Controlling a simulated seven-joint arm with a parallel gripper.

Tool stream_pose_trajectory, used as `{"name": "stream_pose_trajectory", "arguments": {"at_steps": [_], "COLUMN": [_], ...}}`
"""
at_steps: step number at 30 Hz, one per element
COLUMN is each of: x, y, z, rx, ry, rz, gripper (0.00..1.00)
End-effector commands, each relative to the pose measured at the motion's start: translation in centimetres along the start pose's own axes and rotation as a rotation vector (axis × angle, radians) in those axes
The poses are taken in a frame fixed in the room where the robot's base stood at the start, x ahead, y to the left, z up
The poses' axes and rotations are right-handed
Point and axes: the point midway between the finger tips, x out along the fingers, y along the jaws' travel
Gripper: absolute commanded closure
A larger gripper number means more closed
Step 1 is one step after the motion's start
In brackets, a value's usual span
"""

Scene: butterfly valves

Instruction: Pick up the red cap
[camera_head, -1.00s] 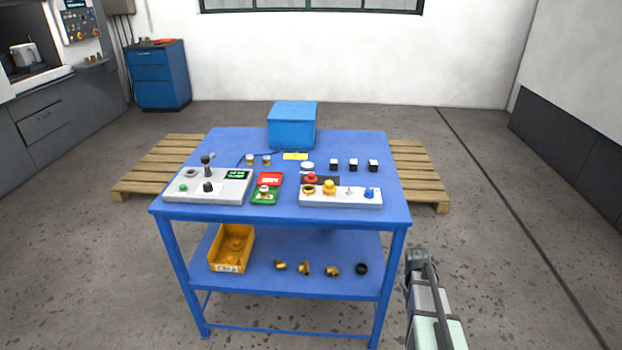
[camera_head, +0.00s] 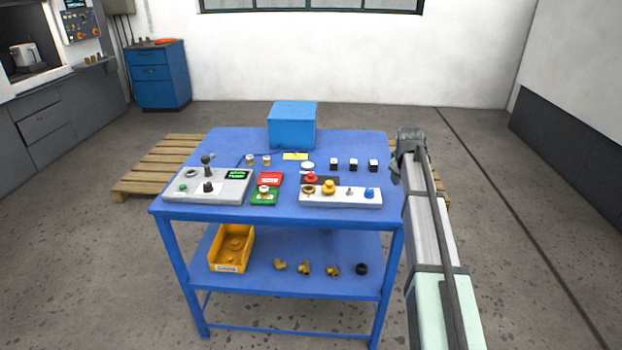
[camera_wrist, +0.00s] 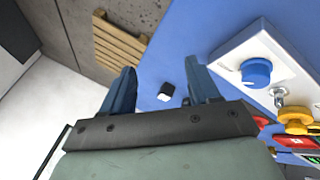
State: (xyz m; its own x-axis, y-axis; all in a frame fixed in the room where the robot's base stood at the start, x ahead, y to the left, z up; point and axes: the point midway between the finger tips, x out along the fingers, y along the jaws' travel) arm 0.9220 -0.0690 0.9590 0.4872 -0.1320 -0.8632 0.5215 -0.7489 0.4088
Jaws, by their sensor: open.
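The blue table (camera_head: 350,222) carries a white panel (camera_head: 340,202) with yellow and blue knobs, several black-and-white blocks (camera_head: 353,165), a grey control box (camera_head: 225,190), red and green trays (camera_head: 271,178) and a blue box (camera_head: 292,128).

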Motion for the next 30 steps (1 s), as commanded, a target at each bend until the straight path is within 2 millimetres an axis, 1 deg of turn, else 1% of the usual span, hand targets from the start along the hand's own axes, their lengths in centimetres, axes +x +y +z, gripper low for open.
{"name": "stream_pose_trajectory", "arguments": {"at_steps": [1, 2, 3, 5, 6, 9, 12, 15, 18, 20, 23, 26, 30], "x": [-0.1, -0.4, -0.8, -1.5, -2.0, -3.4, -4.7, -5.4, -5.6, -5.5, -4.7, -3.4, -1.2], "y": [-1.0, -2.0, -3.4, -5.6, -7.1, -10.4, -12.8, -14.3, -15.1, -15.3, -15.7, -16.3, -17.3], "z": [-4.1, -6.0, -8.6, -12.3, -14.5, -19.0, -22.1, -23.7, -24.3, -24.4, -24.4, -24.5, -24.7], "rx": [-0.001, 0.0, 0.002, 0.003, 0.002, -0.003, -0.009, -0.013, -0.015, -0.014, -0.014, -0.015, -0.015], "ry": [0.021, 0.032, 0.045, 0.062, 0.071, 0.086, 0.095, 0.098, 0.098, 0.098, 0.098, 0.096, 0.096], "rz": [-0.049, -0.083, -0.127, -0.196, -0.238, -0.33, -0.397, -0.438, -0.454, -0.458, -0.458, -0.458, -0.457], "gripper": [0.39, 0.39, 0.39, 0.39, 0.39, 0.39, 0.39, 0.39, 0.39, 0.39, 0.39, 0.39, 0.39]}}
